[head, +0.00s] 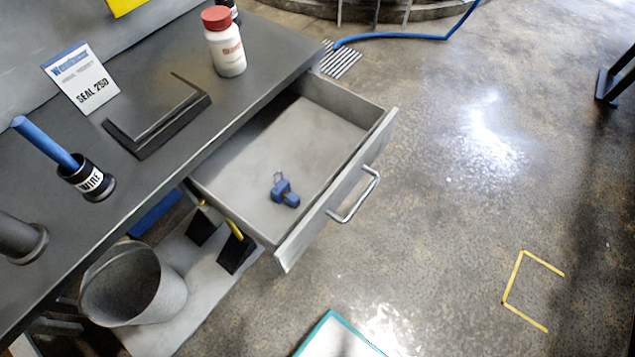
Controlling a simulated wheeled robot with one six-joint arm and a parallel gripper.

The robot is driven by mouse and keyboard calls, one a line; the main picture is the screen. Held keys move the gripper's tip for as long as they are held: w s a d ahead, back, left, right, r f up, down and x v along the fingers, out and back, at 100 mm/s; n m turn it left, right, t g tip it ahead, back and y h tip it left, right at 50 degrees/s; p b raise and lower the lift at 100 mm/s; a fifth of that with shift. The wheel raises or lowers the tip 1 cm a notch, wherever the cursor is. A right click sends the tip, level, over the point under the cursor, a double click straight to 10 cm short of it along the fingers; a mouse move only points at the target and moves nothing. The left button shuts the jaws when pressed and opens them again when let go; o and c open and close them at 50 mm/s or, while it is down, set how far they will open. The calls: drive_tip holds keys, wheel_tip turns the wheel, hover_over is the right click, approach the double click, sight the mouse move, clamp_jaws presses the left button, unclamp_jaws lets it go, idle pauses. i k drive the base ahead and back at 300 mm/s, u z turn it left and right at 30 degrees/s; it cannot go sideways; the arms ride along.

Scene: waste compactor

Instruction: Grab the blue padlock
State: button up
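The blue padlock (286,193) lies in the open drawer (240,165), on the bare grey bottom towards the front panel. Its thin metal shackle points up and to the left in the picture. A small blue part sticks out at its lower right. Nothing else shows in the drawer. The drawer is pulled out from under the dark workbench, and its metal handle (357,197) faces right. My gripper is not in view.
A bucket (133,287) stands below.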

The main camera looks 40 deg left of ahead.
sight(284, 187)
drive_tip(key=u, duration=0.05)
drive_tip(key=k, duration=0.5)
drive_tip(key=u, duration=0.45)
drive_tip(key=i, duration=0.4)
drive_tip(key=u, duration=4.55)
drive_tip(key=i, duration=0.35)
drive_tip(key=z, duration=2.7)
